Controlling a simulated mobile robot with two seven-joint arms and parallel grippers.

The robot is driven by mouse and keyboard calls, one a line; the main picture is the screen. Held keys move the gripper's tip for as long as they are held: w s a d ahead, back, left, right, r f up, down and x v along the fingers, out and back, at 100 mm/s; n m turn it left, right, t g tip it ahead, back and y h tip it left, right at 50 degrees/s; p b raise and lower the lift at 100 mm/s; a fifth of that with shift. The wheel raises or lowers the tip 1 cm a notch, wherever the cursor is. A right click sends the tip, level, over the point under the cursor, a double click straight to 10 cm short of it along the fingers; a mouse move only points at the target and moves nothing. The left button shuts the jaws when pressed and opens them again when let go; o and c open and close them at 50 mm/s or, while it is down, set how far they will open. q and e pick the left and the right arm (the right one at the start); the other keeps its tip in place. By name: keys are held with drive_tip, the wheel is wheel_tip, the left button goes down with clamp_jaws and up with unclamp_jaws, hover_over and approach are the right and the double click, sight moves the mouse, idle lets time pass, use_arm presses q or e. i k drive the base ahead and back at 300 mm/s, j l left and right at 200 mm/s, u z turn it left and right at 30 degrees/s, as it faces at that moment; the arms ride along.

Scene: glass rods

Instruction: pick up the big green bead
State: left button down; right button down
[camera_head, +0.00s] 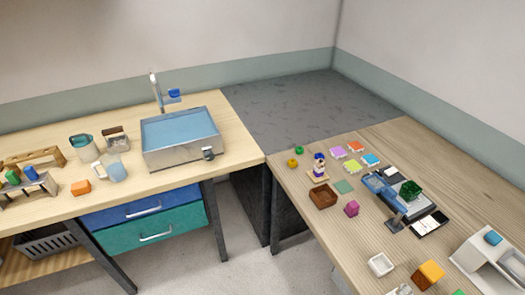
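A small round green piece (299,150), which looks like the green bead, lies on the right-hand wooden table near its far left corner. A yellow bead-like piece (292,163) lies just in front of it, to the left. To the right stands a small peg stand (318,176) with blue and pale beads stacked on it. The pieces are too small in view to judge their exact shape. Neither of my grippers is in view, and nothing covers the green piece.
A brown box (323,195), a magenta cube (351,208), coloured square tiles (337,153) and a blue device (380,188) with a dark green bushy item (412,188) share the table. The left-hand table carries a metal basin (182,152). A gap separates parts of the two tables' fronts.

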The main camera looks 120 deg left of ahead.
sight(299, 150)
drive_tip(key=u, duration=3.7)
drive_tip(key=i+j+u, duration=0.2)
drive_tip(key=i+j, duration=0.4)
drive_tip(key=j, duration=0.15)
